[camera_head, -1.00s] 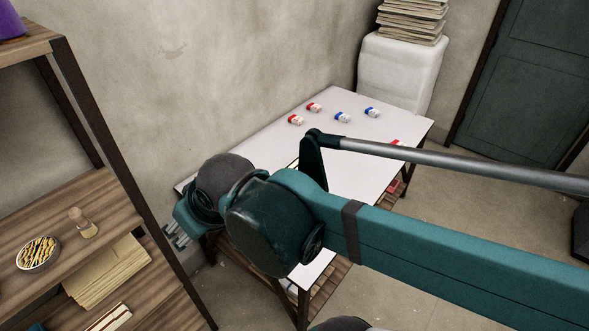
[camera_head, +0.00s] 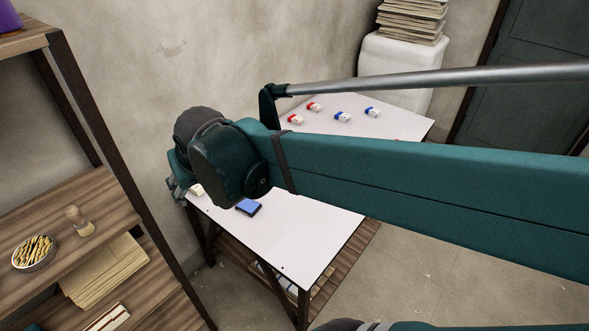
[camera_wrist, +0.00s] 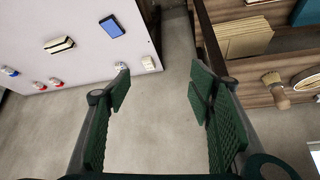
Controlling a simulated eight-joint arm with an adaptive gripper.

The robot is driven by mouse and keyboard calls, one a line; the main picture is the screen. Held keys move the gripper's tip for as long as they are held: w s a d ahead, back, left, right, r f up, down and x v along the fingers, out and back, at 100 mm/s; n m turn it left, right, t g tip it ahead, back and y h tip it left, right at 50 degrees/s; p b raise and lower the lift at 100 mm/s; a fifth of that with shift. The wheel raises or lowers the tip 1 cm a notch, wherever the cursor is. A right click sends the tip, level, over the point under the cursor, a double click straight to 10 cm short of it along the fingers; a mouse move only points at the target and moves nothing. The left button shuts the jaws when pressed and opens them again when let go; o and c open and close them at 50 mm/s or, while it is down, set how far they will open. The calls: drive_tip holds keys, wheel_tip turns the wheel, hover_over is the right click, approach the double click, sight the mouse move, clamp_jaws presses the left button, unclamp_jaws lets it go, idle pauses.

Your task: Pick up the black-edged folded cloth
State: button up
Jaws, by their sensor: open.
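The black-edged folded cloth (camera_wrist: 59,45) is a small cream bundle with a dark edge. It lies on the white tabletop in the wrist view, at upper left. In the head view my arm hides it. My gripper (camera_wrist: 160,85) is open and empty, its two green-padded fingers wide apart over bare floor between the table and the shelf. The cloth is to the left of and beyond the left finger, with no contact. In the head view my gripper (camera_head: 177,187) is partly visible beyond my wrist, above the table's left end.
A blue flat item (camera_head: 248,206) and a small whitish item (camera_wrist: 148,63) lie on the white table (camera_head: 290,235) near the cloth. Several red and blue items (camera_head: 342,116) stand toward its far end. A wooden shelf (camera_head: 95,205) with a bowl (camera_head: 34,252) stands at left.

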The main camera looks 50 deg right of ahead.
drive_tip(key=w+d+f+m+g+h+b, duration=0.1)
drive_tip(key=w+d+f+m, duration=0.3)
drive_tip(key=d, duration=0.5)
drive_tip(key=w+d+f+m+g+h+b, duration=0.1)
drive_tip(key=w+d+f, duration=0.2)
drive_tip(key=w+d, duration=0.4)
drive_tip(key=w+d+f+m+g+h+b, duration=0.1)
drive_tip(key=w+d+f+m, duration=0.25)
drive_tip(key=d, duration=0.65)
drive_tip(key=d+f+m+g+b, duration=0.1)
drive_tip(key=d+f+m, duration=0.1)
drive_tip(key=d+f, duration=0.5)
drive_tip(key=d+f+m+g+h+b, duration=0.1)
drive_tip(key=d+f+m, duration=0.1)
drive_tip(key=d+f, duration=0.5)
drive_tip(key=d+f+m+g+b, duration=0.1)
drive_tip(key=d+f+m, duration=0.1)
drive_tip(key=d+f, duration=0.5)
drive_tip(key=shift+w+d+f+h, duration=0.1)
drive_tip(key=shift+d+h, duration=0.05)
drive_tip(key=shift+d, duration=0.7)
drive_tip(key=shift+w+d+f+h, duration=0.1)
drive_tip(key=shift+d+f, duration=0.05)
drive_tip(key=shift+d, duration=0.7)
drive_tip(key=shift+w+d+f+h, duration=0.1)
drive_tip(key=shift+d+h, duration=0.05)
drive_tip(key=shift+d, duration=0.7)
drive_tip(key=shift+s+d+f, duration=0.2)
drive_tip(key=shift+d+f, duration=0.2)
